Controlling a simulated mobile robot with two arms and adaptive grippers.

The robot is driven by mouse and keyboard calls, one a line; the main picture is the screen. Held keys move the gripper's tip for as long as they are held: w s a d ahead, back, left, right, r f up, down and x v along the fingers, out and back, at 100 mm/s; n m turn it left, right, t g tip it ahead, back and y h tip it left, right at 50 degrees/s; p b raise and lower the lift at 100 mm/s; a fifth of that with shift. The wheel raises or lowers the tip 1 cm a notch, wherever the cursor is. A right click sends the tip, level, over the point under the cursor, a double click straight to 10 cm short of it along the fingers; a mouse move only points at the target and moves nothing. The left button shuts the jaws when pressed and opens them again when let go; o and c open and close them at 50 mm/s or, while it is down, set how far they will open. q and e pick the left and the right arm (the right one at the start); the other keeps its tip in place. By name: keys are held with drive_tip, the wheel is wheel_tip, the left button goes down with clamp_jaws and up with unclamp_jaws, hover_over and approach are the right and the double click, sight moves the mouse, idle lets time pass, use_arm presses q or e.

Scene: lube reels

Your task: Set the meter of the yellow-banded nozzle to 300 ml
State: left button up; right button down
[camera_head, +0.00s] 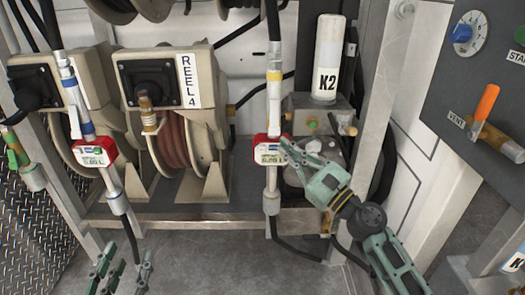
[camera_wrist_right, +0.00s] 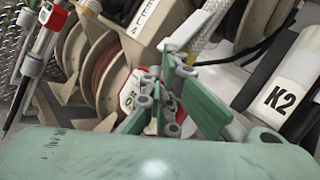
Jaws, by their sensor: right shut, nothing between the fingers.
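The yellow-banded nozzle (camera_head: 273,100) hangs upright in front of the reels, with a yellow band near its top. Its red-cased meter (camera_head: 268,150) has a light display, too small to read surely. My right gripper (camera_head: 287,146) is shut and empty, its tips at the right edge of this meter; I cannot tell whether they touch. In the right wrist view my right gripper's fingers (camera_wrist_right: 165,85) hide part of the red meter (camera_wrist_right: 127,94). My left gripper (camera_head: 122,258) is low at the left, open and empty, away from the nozzle.
A blue-banded nozzle (camera_head: 85,125) with a similar red meter (camera_head: 96,152) hangs at the left. Reel 4 (camera_head: 172,130) stands behind between the nozzles. The white K2 canister (camera_head: 327,60) is behind right. A panel with an orange-handled VENT valve (camera_head: 487,103) is at the far right.

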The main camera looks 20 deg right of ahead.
use_arm(q)
drive_tip(key=shift+r, duration=0.25)
use_arm(e)
drive_tip(key=shift+w, duration=0.15)
idle(0.4)
idle(0.4)
use_arm(q)
drive_tip(key=shift+a+f+g, duration=0.1)
drive_tip(key=shift+f+g, duration=0.2)
drive_tip(key=shift+f, duration=0.5)
use_arm(e)
drive_tip(key=shift+s+a, duration=0.15)
drive_tip(key=shift+s, duration=0.4)
drive_tip(key=shift+s+a, duration=0.15)
drive_tip(key=shift+s, duration=0.4)
use_arm(q)
drive_tip(key=shift+s+f, duration=0.1)
drive_tip(key=shift+r+t+h, duration=0.3)
drive_tip(key=shift+r+t, duration=0.2)
drive_tip(key=shift+r, duration=0.65)
use_arm(e)
drive_tip(key=shift+w+d, duration=0.15)
use_arm(q)
drive_tip(key=shift+d+r, duration=0.15)
drive_tip(key=shift+d, duration=0.05)
use_arm(e)
drive_tip(key=shift+w, duration=0.1)
